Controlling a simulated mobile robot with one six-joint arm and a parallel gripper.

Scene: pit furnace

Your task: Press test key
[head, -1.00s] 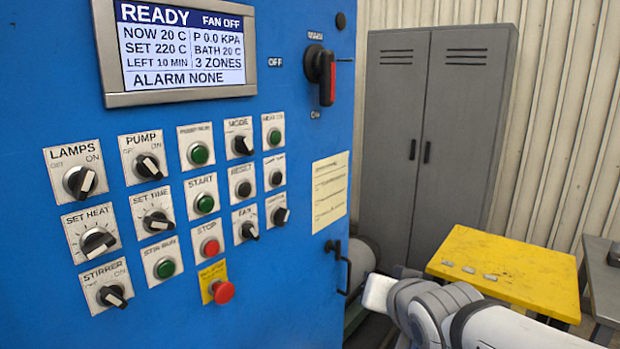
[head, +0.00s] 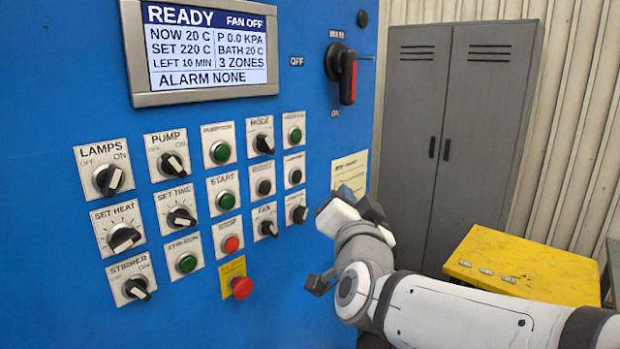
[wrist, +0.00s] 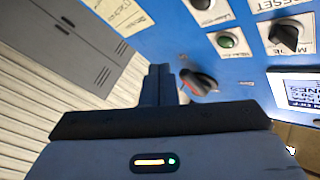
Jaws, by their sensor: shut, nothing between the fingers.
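The panel's right column has a green button (head: 294,135) on top and a black push button (head: 295,176) below it. The black button's small label looks like a lamp test label but is hard to read. Both also show in the wrist view, the green button (wrist: 228,41) and the black button (wrist: 200,3) at the top edge. My gripper (wrist: 158,72) is shut and empty, its fingers pointing towards the panel. In the head view my wrist is just right of the buttons, beside the lower right knob (head: 298,214), apart from the black button.
The display (head: 205,45) reads READY, FAN OFF, ALARM NONE. A paper notice (head: 349,172) is partly behind my arm. A grey cabinet (head: 455,120) and yellow table (head: 525,265) stand right.

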